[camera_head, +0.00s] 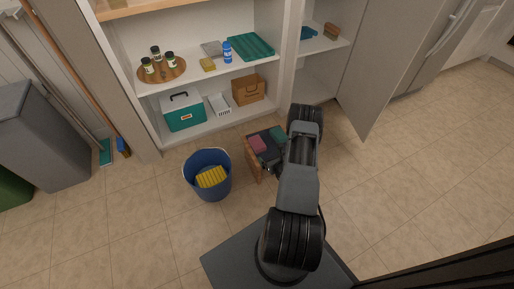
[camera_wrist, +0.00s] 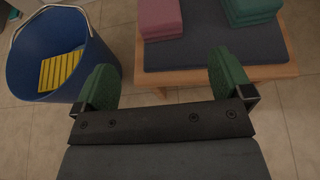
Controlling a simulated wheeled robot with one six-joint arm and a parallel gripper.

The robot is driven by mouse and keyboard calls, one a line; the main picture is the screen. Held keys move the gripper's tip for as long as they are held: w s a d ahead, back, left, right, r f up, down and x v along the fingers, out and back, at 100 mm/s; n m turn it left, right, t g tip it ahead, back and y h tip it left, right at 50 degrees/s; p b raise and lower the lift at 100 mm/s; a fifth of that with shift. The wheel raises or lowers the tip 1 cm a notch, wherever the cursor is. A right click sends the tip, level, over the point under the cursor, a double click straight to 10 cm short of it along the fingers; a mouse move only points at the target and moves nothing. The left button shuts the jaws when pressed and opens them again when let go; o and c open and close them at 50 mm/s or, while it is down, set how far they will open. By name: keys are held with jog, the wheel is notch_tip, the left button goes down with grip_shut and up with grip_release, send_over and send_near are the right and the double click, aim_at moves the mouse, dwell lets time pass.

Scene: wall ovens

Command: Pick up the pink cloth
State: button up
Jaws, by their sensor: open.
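The pink cloth (camera_wrist: 160,17) is folded and lies on the dark cushioned top of a small wooden bench (camera_wrist: 225,58). In the head view the pink cloth (camera_head: 257,144) shows left of my arm. A folded green cloth (camera_wrist: 252,11) lies to its right, and the head view also shows it (camera_head: 279,134). My gripper (camera_wrist: 166,75) is open and empty, with green fingertips spread apart. In the wrist view the pink cloth appears above and between the fingers, apart from them. My arm hides part of the bench in the head view.
A blue bucket (camera_head: 208,188) with a yellow ribbed item (camera_head: 211,177) stands left of the bench. Behind are open cupboard shelves with a teal box (camera_head: 183,111), a brown basket (camera_head: 248,91) and small jars. An open door (camera_head: 372,75) stands at right. Floor at right is clear.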

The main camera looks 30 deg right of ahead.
aim_at(261, 148)
jog(key=b+x, duration=0.1)
jog(key=x, duration=0.4)
jog(key=shift+w+f, duration=0.1)
jog(key=shift+w, duration=0.05)
jog(key=b+x, duration=0.3)
jog(key=x, duration=0.1)
jog(key=shift+w+f, duration=0.2)
jog(key=shift+w+d, duration=0.1)
jog(key=shift+w, duration=0.35)
jog(key=shift+c, duration=0.3)
jog(key=c, duration=1)
jog(key=shift+r, duration=0.1)
